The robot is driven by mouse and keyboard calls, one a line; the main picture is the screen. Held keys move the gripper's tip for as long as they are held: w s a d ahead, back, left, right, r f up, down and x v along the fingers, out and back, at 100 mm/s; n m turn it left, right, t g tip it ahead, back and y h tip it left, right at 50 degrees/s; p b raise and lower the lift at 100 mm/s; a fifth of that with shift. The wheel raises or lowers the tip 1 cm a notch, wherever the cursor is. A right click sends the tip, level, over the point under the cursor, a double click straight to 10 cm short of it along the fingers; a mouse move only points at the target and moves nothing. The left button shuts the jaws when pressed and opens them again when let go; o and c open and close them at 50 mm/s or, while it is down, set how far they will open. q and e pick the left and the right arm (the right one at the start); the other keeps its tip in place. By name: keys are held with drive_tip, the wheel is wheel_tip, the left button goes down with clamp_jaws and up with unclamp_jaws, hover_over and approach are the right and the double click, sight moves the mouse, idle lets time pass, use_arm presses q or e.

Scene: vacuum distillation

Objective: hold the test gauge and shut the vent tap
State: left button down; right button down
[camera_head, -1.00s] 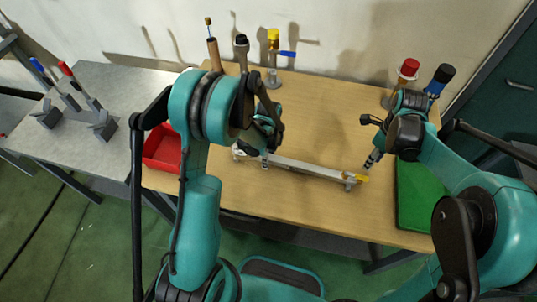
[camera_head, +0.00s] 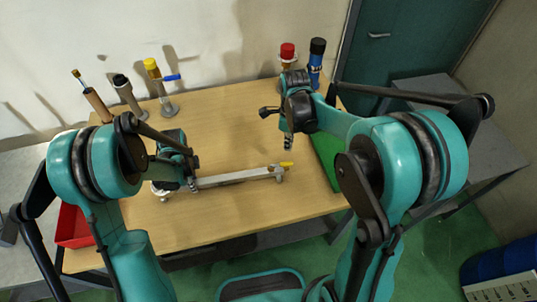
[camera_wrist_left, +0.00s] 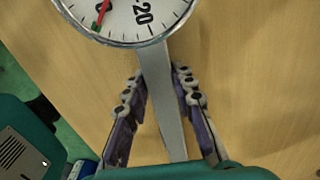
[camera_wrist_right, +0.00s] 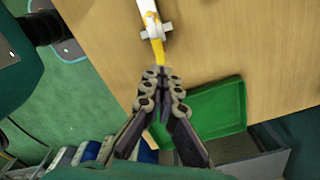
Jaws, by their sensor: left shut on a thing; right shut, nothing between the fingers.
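The test gauge has a round white dial (camera_wrist_left: 130,12) with a red needle, and a long metal bar (camera_head: 235,178) lies across the table from it. My left gripper (camera_wrist_left: 158,75) is shut on the bar just below the dial; its grip also shows in the head view (camera_head: 193,184), where the arm hides most of the dial. The vent tap (camera_wrist_right: 156,31) is at the bar's far right end. Its yellow lever (camera_wrist_right: 159,50) points roughly along the bar, and also shows in the head view (camera_head: 287,164). My right gripper (camera_wrist_right: 161,74) is shut and empty, close to the lever's tip; contact is unclear.
A green tray (camera_head: 325,160) is at the table's right edge and a red bin (camera_head: 75,228) at the left. Along the back stand a yellow-topped fitting with a blue lever (camera_head: 160,90), a black-topped one (camera_head: 128,95), a red-capped item (camera_head: 287,52) and a blue one (camera_head: 316,62).

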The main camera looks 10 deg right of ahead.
sight(281, 165)
drive_tip(key=w+n+g, duration=0.1)
drive_tip(key=w+n, duration=0.3)
drive_tip(key=n, duration=0.7)
drive_tip(key=w+d+n+g, duration=0.1)
drive_tip(key=w+n, duration=0.4)
drive_tip(key=n, duration=0.7)
drive_tip(key=shift+r+n+g, duration=0.15)
drive_tip(key=shift+n+g, duration=0.15)
drive_tip(key=shift+g, duration=0.1)
drive_tip(key=shift+d, duration=0.1)
drive_tip(key=x, duration=1)
drive_tip(key=shift+s, duration=1.95)
